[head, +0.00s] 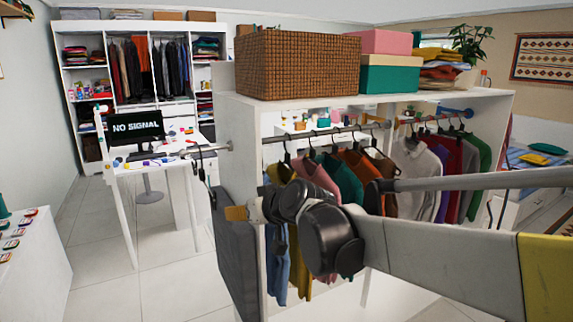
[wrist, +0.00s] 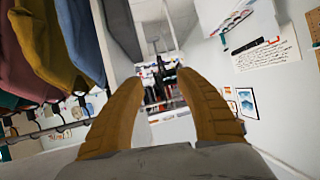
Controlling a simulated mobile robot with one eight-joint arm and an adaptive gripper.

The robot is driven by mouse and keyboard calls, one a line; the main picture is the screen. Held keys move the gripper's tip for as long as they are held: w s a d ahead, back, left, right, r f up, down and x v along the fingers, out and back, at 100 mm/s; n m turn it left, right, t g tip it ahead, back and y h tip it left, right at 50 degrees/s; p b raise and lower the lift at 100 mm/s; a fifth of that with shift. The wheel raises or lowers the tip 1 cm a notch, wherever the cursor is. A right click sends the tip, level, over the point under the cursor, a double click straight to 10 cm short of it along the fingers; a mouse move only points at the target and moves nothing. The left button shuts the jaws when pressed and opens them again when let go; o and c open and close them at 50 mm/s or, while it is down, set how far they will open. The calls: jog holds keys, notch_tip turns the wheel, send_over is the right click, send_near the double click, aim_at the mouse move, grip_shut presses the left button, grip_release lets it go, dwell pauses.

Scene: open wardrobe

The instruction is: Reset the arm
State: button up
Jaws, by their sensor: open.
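My gripper (wrist: 160,112) shows in the wrist view as two tan fingers spread apart, with nothing between them. In the head view my arm reaches in from the right across the front of the open wardrobe (head: 440,100). The gripper end (head: 238,213) points left, near the wardrobe's left side and just in front of the hanging clothes. Part of the gripper is hidden behind the dark wrist joint. In the wrist view, hanging clothes (wrist: 75,35) are at the upper left, close to the left finger.
Clothes (head: 345,178) hang on the wardrobe rail behind my arm. A wicker box (head: 297,65) and a green box (head: 390,79) stand on top. A desk (head: 150,160) stands left; the floor (head: 95,235) is clear.

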jog(key=s+d+f+m+g+h+b, duration=0.1)
jog(key=s+d+f+m+h+b, duration=0.1)
jog(key=s+d+f, duration=0.4)
jog(key=s+d+f+m+g+h+b, duration=0.1)
jog(key=s+d+f+m+h+b, duration=0.1)
jog(key=s+d+f, duration=0.5)
jog(key=s+d+f+m+h+b, duration=0.2)
jog(key=s+d+f+h, duration=0.2)
jog(key=s+d, duration=1.1)
notch_tip(320, 180, down, 2)
jog(key=shift+s+d+f+m+g, duration=0.15)
jog(key=shift+s+d+m+g, duration=0.2)
jog(key=shift+d, duration=0.45)
